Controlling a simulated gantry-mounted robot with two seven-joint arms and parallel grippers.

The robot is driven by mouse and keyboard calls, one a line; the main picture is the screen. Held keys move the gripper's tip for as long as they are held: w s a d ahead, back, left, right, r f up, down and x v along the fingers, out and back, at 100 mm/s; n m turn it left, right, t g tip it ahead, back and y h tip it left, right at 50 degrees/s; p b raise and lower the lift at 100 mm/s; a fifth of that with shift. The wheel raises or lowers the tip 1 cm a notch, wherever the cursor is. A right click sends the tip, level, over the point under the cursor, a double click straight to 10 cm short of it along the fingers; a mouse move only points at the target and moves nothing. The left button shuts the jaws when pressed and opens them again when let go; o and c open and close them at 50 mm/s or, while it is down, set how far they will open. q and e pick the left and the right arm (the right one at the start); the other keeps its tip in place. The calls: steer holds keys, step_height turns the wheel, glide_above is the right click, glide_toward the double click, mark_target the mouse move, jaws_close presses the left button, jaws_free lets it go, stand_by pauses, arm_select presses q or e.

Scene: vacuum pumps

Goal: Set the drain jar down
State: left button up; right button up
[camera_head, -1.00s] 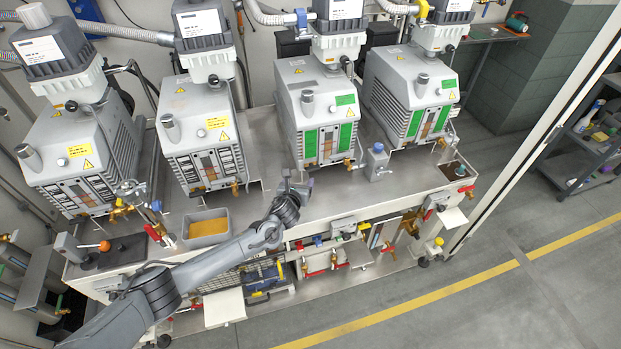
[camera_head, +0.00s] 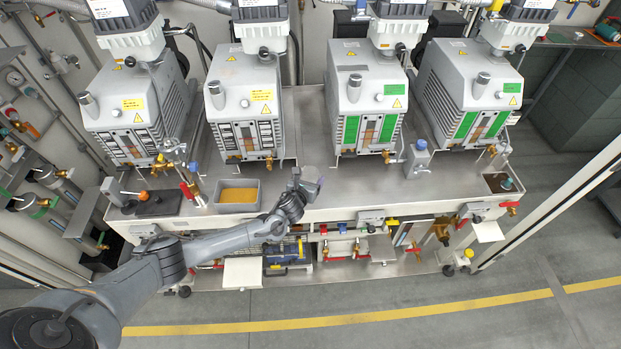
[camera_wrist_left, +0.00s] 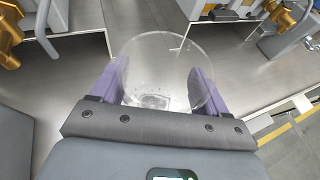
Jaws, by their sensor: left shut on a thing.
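My left gripper (camera_head: 312,180) is over the front part of the metal bench top, between the second and third pumps from the left. In the left wrist view, its two purple fingers (camera_wrist_left: 155,88) are shut on a clear, round drain jar (camera_wrist_left: 160,58). The jar is see-through, and the metal surface shows through it. In the head view the jar is only a faint pale shape at the fingertips. I cannot tell whether its base touches the bench. My right gripper is in neither view.
A grey tray of yellow liquid (camera_head: 238,192) stands left of the gripper. A blue-capped container (camera_head: 418,158) stands to the right. Pumps with brass taps line the back, including the third pump (camera_head: 366,105). The bench top (camera_head: 350,185) around the gripper is mostly clear.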

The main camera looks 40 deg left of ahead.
arm_select(q)
steer(key=shift+r, duration=0.15)
steer(key=shift+f+b, duration=1.75)
steer(key=shift+f, duration=0.85)
steer(key=shift+f, duration=0.15)
steer(key=shift+f+b, duration=0.5)
steer(key=shift+f, duration=0.05)
steer(key=shift+f, duration=0.35)
steer(key=o, duration=1.3)
